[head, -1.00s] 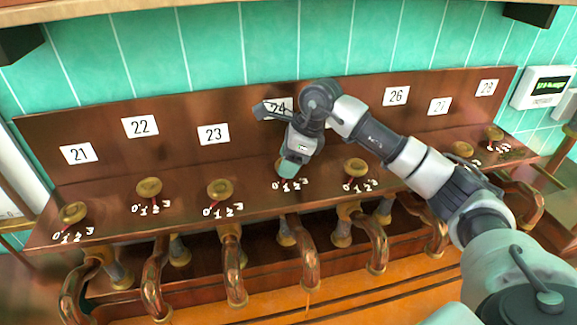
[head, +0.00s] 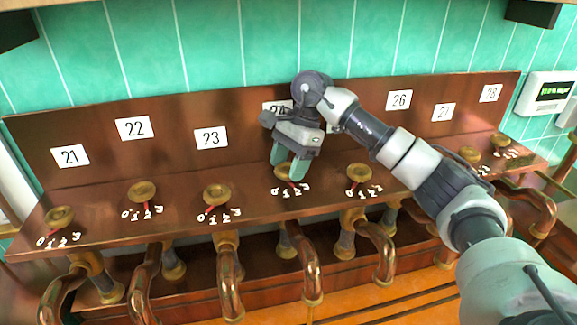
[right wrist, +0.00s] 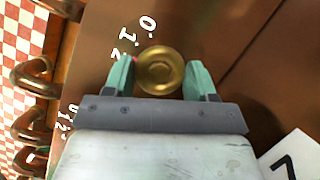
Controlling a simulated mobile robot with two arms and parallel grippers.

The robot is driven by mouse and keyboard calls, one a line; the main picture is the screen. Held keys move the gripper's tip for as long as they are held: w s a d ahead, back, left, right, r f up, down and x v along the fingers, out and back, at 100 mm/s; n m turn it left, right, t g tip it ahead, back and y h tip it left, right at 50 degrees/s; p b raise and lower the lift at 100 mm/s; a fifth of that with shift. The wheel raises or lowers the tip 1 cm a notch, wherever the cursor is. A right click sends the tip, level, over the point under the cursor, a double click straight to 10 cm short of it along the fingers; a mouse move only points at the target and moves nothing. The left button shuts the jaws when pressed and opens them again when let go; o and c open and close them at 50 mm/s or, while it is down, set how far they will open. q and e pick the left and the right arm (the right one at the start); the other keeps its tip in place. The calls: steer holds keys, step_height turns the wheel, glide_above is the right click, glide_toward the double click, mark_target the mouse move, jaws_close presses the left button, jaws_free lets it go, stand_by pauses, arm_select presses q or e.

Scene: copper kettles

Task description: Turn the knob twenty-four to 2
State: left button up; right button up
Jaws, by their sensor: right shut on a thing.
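Knob twenty-four is a round brass knob (right wrist: 159,70) on the sloped copper-brown panel. It is mostly hidden in the head view (head: 285,172), below the partly covered plate 24 (head: 277,107). My right gripper (head: 290,168) is on it, with green fingers on opposite sides. In the right wrist view the gripper (right wrist: 161,78) is shut on the knob, which sits between the fingertips. White figures of its scale (head: 290,191) show in front of it. A bit of the red pointer shows on the side of the 2, partly hidden by a finger. My left gripper is not in view.
Similar knobs stand in a row, with knob twenty-three (head: 217,195) to the left and knob twenty-five (head: 358,174) to the right. Curved copper pipes (head: 303,262) hang below the panel. A wall display (head: 551,92) is at the far right.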

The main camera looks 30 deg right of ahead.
mark_target(282, 170)
steer(key=shift+r, duration=0.1)
stand_by(0.4)
steer(key=o, duration=0.9)
step_height(282, 170, up, 4)
steer(key=shift+s+d+r+b, duration=0.1)
steer(key=shift+d+b, duration=0.05)
steer(key=shift+b, duration=0.75)
steer(key=s+d+r, duration=0.2)
steer(key=s, duration=0.1)
steer(key=s+d+r, duration=0.2)
steer(key=s, duration=0.1)
steer(key=s+d+r+b, duration=0.1)
steer(key=s+d+r, duration=0.1)
steer(key=s, duration=0.1)
steer(key=shift+s+r, duration=0.3)
steer(key=shift+r, duration=0.05)
